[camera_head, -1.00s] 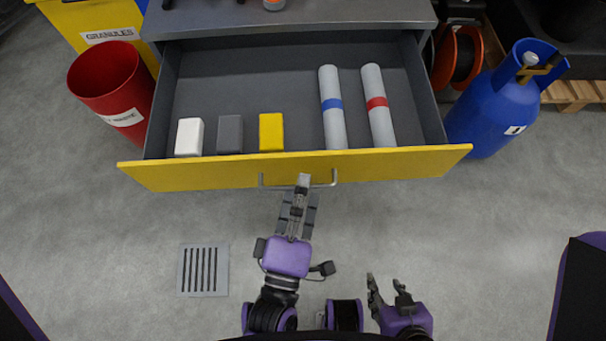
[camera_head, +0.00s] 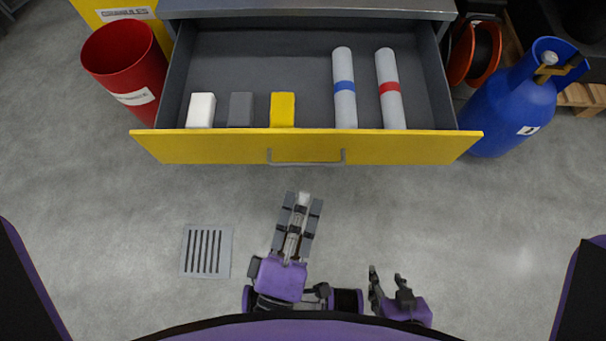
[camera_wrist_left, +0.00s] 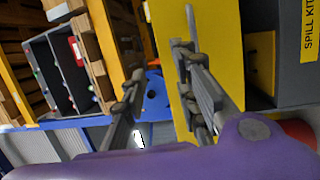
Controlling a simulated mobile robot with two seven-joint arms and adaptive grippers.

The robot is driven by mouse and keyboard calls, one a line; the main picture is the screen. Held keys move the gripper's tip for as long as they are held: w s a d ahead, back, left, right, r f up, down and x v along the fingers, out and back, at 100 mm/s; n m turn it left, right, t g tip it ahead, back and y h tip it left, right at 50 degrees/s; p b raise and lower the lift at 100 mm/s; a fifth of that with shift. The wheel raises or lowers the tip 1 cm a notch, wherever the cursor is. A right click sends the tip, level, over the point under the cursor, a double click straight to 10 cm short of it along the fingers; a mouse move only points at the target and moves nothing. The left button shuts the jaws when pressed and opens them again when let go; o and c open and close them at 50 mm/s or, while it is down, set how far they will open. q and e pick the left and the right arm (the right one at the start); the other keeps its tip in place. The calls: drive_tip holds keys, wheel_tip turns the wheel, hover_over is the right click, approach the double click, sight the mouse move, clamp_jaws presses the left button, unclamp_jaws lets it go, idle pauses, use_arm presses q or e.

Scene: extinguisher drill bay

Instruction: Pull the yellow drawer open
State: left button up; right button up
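The yellow drawer (camera_head: 400,148) stands pulled well out of its grey cabinet, its inside showing. Its grey bar handle (camera_head: 305,162) is on the middle of the front. My left gripper (camera_head: 301,205) is in front of the handle, apart from it, with its fingers spread and nothing held. In the left wrist view the two fingers (camera_wrist_left: 160,62) are also apart, with a yellow panel (camera_wrist_left: 218,45) beside and behind the right one. My right gripper (camera_head: 388,280) is low in the head view, clear of the drawer, its fingers apart and empty.
The drawer holds a white block (camera_head: 201,110), a grey block (camera_head: 241,110), a yellow block (camera_head: 283,109) and two banded tubes (camera_head: 345,105). A red bin (camera_head: 128,65) stands left, a blue cylinder (camera_head: 510,110) right. The floor around a grate (camera_head: 207,251) is clear.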

drive_tip(key=shift+w+r, duration=0.1)
drive_tip(key=shift+r, duration=0.1)
idle(0.3)
idle(0.4)
